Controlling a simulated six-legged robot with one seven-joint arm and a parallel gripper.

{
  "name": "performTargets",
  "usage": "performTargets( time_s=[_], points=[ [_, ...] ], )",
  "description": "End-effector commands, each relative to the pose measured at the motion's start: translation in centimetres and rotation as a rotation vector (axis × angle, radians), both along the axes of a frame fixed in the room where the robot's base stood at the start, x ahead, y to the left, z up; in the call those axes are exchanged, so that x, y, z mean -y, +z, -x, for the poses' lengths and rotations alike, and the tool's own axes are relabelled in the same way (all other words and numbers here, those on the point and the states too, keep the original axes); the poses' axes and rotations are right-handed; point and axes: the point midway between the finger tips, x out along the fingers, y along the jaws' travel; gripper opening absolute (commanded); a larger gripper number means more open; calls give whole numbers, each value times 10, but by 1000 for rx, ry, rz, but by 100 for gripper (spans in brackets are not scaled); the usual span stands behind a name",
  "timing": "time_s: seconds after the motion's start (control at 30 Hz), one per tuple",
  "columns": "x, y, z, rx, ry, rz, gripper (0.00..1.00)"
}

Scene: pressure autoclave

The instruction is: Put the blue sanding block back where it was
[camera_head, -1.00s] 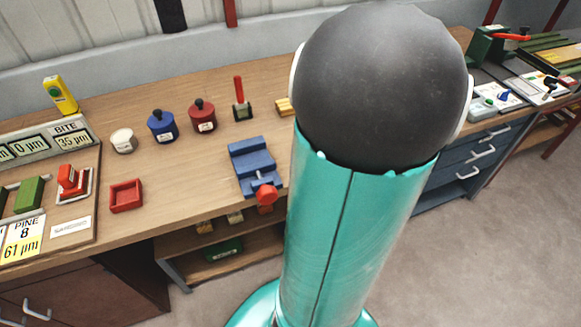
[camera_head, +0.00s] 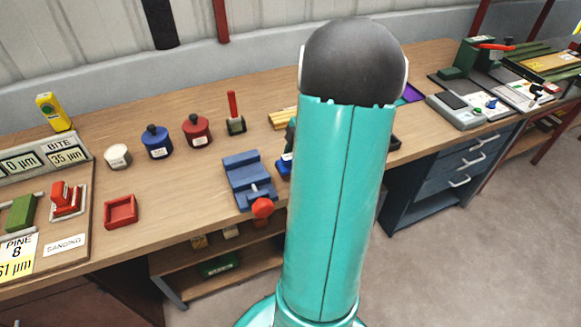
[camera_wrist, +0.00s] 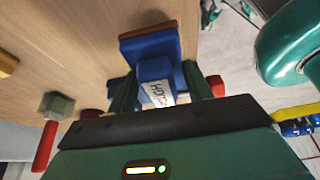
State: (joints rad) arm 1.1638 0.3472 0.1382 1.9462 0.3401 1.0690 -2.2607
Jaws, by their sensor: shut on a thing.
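My gripper (camera_wrist: 160,72) is shut on a blue block (camera_wrist: 155,70) with a white label, seen between its two green fingers in the wrist view. In the head view a small blue part of the held block (camera_head: 284,166) shows at the left edge of my arm, just right of the blue vise (camera_head: 249,178); my arm hides the rest. At the left, the sanding board (camera_head: 84,216) has a "SANDING" label, a green block (camera_head: 21,213) and a red block (camera_head: 61,195). I cannot tell whether the held block touches the bench.
An empty-looking red tray (camera_head: 121,211) lies right of the board. Blue (camera_head: 157,143) and red (camera_head: 197,131) lidded pots, a white pot (camera_head: 117,157) and a red-handled tool (camera_head: 234,113) stand behind. Wooden strips (camera_head: 284,118) lie behind the vise. Bare bench lies between tray and vise.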

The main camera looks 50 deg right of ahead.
Motion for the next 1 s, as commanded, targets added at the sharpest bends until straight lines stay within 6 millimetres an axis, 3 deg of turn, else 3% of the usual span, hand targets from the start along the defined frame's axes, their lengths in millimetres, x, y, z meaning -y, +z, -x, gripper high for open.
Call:
performTargets(
  time_s=[0.3,0.7,0.73,0.8,1.0],
  points=[
    [0,-37,-9,0,0,-1,29],
    [1,-44,-8,0,0,0,29],
    [1,-43,-8,0,0,0,56],
    [1,-43,-8,0,0,0,70],
    [1,-43,-8,0,0,0,72]
  ],
)
